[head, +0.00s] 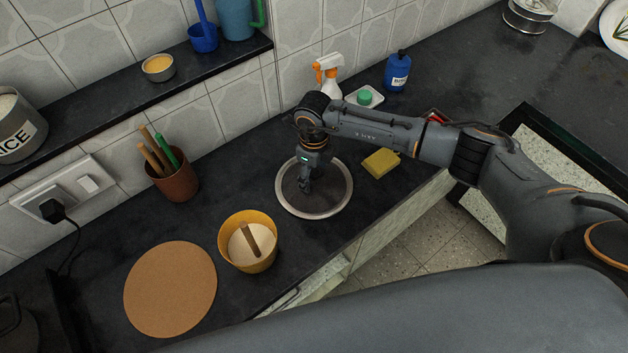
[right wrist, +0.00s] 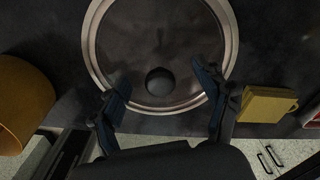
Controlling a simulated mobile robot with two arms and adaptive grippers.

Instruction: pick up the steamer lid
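The steamer lid (head: 337,194) is a round, dark disc with a pale metal rim. It lies flat on the dark counter and also shows in the right wrist view (right wrist: 130,35). Its round dark knob (right wrist: 160,82) shows there. My right gripper (head: 305,187) is above the lid, pointing down, and hides part of it in the head view. In the right wrist view its fingers (right wrist: 162,76) are spread apart, with the knob between them in the picture and no visible contact. My left gripper is not in view.
A yellow pot (head: 232,236) with a wooden stick in it stands at the lid's lower left. A cork mat (head: 170,288), utensil cup (head: 176,183) and spray bottle (head: 331,88) are farther off. The counter's front edge is close.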

